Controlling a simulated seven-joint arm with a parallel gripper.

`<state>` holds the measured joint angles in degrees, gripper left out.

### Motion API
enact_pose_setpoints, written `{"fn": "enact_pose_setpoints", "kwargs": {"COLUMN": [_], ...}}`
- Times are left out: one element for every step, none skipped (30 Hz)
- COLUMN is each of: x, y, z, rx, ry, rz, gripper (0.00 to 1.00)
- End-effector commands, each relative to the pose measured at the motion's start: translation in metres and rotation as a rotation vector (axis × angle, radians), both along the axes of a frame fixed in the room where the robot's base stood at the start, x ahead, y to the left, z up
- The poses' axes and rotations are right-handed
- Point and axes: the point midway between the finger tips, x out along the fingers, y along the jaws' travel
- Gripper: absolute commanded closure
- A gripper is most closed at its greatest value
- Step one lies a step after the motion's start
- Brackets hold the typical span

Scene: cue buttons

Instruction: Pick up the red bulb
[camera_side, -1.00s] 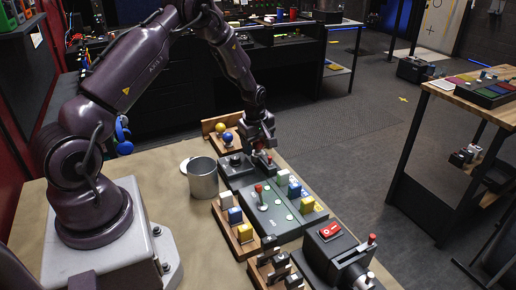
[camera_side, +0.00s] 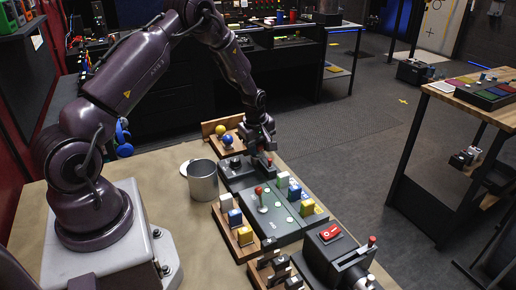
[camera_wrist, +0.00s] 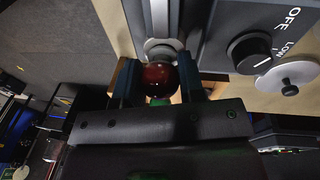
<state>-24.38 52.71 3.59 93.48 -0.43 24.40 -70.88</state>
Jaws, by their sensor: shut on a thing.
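The red bulb (camera_wrist: 159,77) is a dark red, glossy ball between my two fingers in the wrist view. It sits against a round grey metal socket (camera_wrist: 161,47); I cannot tell whether it is still seated in it. My gripper (camera_wrist: 159,68) is shut on the bulb, one finger on each side. In the side view, my gripper (camera_side: 264,156) points down at the far end of the dark panel, and a bit of the red bulb (camera_side: 269,161) shows by the fingertips. The yellow bulb (camera_side: 220,130) and the blue bulb (camera_side: 227,139) stand on a wooden holder left of it.
A metal cup (camera_side: 203,184) stands left of the dark panel (camera_side: 265,225), which carries a red-topped lever (camera_side: 261,198). Coloured cubes lie on both sides of the panel. A dark knob (camera_wrist: 252,52) is beside the socket.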

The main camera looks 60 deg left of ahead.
Motion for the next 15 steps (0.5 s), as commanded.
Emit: {"fn": "enact_pose_setpoints", "kwargs": {"x": [0.000, 0.001, 0.001, 0.001, 0.001, 0.001, 0.001, -0.004, -0.009, -0.014, -0.018, -0.025, -0.030, -0.035, -0.042], "y": [0.000, 0.000, 0.000, 0.000, 0.000, 0.000, 0.000, -0.003, -0.006, -0.008, -0.010, -0.014, -0.017, -0.019, -0.023], "z": [0.004, 0.006, 0.010, 0.014, 0.018, 0.025, 0.031, 0.035, 0.042, 0.048, 0.055, 0.064, 0.071, 0.078, 0.087], "rx": [0.001, 0.001, 0.002, 0.002, 0.002, 0.003, 0.002, 0.000, 0.000, 0.000, 0.001, 0.002, 0.002, 0.002, 0.002], "ry": [-0.002, -0.002, -0.003, -0.003, -0.003, -0.004, -0.004, -0.002, -0.001, -0.002, -0.003, -0.003, -0.004, -0.005, -0.005], "rz": [0.000, 0.000, -0.001, -0.001, -0.001, -0.001, -0.001, -0.001, -0.001, -0.001, 0.000, -0.001, -0.001, -0.001, -0.001], "gripper": [0.90, 0.90, 0.90, 0.90, 0.90, 0.90, 0.90, 0.90, 0.90, 0.90, 0.90, 0.90, 0.90, 0.90, 0.90]}}
